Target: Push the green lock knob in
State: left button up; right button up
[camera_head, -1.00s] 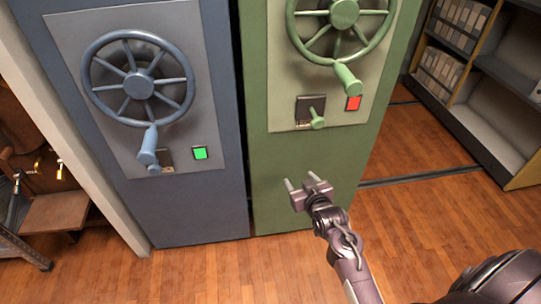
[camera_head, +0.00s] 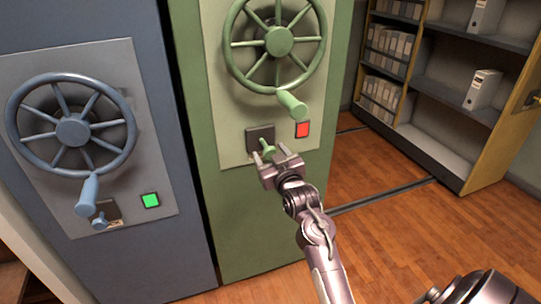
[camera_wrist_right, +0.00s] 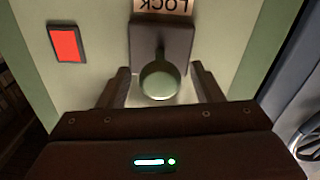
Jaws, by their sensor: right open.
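The green lock knob (camera_head: 267,147) sticks out from a dark square plate (camera_head: 260,137) on the green cabinet's pale panel, below the green handwheel (camera_head: 278,41). My right gripper (camera_head: 270,157) is open in front of the knob, its fingers pointing at the panel. In the right wrist view the knob's round end (camera_wrist_right: 160,80) lies between the two spread fingers, with a gap on each side. I cannot tell how far the knob is from the palm. A "LOCK" label (camera_wrist_right: 163,6) shows upside down by the plate. My left gripper is not in view.
A lit red square (camera_head: 302,130) is right of the lock plate, under the wheel's handle (camera_head: 292,104). A blue cabinet with a wheel (camera_head: 72,132) and a green light (camera_head: 151,201) stands left. Shelves (camera_head: 440,140) stand right, with open wooden floor before them.

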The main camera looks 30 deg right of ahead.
aim_at(267, 147)
grip_shut()
jog(key=shift+w+d+r, duration=0.1)
jog(key=shift+w+r, duration=0.05)
jog(key=shift+w, duration=0.35)
jog(key=shift+p+x, duration=0.35)
jog(key=shift+x, duration=0.75)
jog(key=shift+w+d, duration=0.1)
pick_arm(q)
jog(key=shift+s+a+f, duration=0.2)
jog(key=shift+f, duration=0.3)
